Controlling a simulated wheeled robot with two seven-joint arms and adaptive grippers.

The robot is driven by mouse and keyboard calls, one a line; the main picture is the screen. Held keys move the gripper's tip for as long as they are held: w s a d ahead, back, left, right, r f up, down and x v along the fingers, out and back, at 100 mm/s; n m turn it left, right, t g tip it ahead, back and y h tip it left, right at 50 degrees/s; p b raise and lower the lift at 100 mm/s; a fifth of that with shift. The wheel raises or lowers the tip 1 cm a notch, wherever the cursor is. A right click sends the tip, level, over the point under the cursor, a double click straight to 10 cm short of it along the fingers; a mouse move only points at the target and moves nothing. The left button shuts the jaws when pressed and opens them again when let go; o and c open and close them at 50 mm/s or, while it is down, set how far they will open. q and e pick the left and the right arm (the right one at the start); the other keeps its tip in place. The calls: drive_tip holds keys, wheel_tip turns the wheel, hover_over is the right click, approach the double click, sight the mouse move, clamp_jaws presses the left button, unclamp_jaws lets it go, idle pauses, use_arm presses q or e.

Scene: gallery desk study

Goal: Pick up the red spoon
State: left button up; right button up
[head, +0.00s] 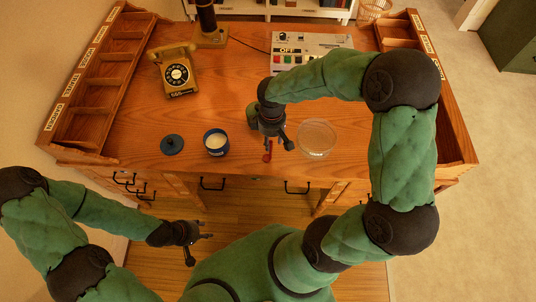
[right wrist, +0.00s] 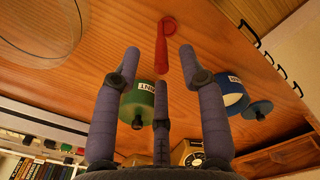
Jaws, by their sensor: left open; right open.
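The red spoon (head: 267,155) lies on the wooden desk near its front edge, partly hidden by my right gripper (head: 276,140) in the head view. In the right wrist view the spoon (right wrist: 162,48) shows ahead of and between the spread fingers of my right gripper (right wrist: 160,62), with its rounded end away from them. That gripper is open, empty and close to the spoon. I cannot tell whether any finger touches it. My left gripper (head: 200,244) is open and empty, low in front of the desk and far from the spoon.
A clear bowl (head: 316,138) stands right of the spoon. A green labelled container (right wrist: 137,104) is close by my right gripper. A blue cup (head: 216,143) and dark lid (head: 172,145) stand left. A telephone (head: 177,72) and control box (head: 306,48) are farther back.

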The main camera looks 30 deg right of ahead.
sight(271, 150)
wheel_tip(271, 150, down, 5)
drive_tip(key=shift+w+f+b, duration=0.1)
drive_tip(key=shift+b, duration=0.85)
clamp_jaws()
